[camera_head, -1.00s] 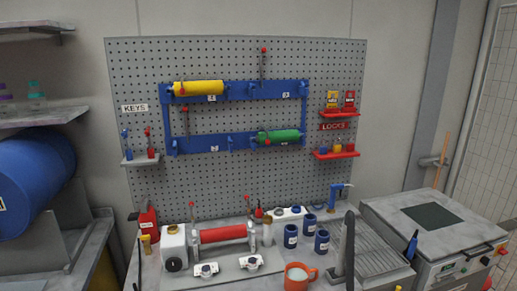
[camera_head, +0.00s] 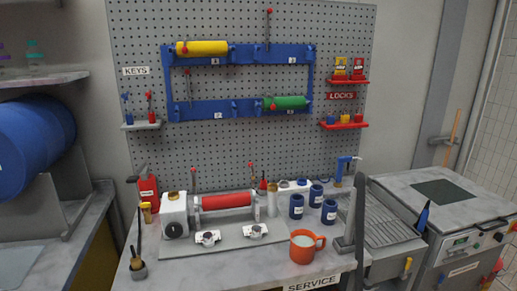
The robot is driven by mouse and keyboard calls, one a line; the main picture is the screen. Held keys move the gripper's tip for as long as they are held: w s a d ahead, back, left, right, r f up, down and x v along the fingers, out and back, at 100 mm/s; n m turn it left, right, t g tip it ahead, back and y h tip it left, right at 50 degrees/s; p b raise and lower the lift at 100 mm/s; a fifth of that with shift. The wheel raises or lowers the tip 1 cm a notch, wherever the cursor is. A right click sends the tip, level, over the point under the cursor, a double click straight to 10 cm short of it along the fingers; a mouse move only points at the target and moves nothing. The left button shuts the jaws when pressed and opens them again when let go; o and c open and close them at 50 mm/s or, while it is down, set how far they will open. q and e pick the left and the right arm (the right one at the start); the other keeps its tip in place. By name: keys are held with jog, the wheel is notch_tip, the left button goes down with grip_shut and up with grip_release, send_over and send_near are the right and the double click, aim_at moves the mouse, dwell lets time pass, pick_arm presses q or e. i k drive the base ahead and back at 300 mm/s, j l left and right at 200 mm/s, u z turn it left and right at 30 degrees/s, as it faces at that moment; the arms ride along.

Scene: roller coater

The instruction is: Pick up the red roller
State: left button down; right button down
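The red roller (camera_head: 226,200) lies level in the coater machine (camera_head: 196,246) on the bench, below the pegboard. A white block (camera_head: 174,214) stands at its left end and a small upright post at its right end. White clamp-like parts (camera_head: 208,238) sit in front of it. Neither of my grippers can be made out in this view, and nothing is seen touching the roller.
A blue rack (camera_head: 240,54) on the pegboard holds a yellow roller (camera_head: 203,47) and a green roller (camera_head: 286,103). An orange mug (camera_head: 304,246) and blue jars (camera_head: 297,206) stand right of the coater. A blue drum (camera_head: 36,150) is at left.

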aim_at(215, 202)
jog(key=i+j+u, duration=0.25)
jog(key=i, duration=0.2)
jog(key=i+u, duration=0.2)
jog(key=i, duration=0.2)
jog(key=j, duration=0.05)
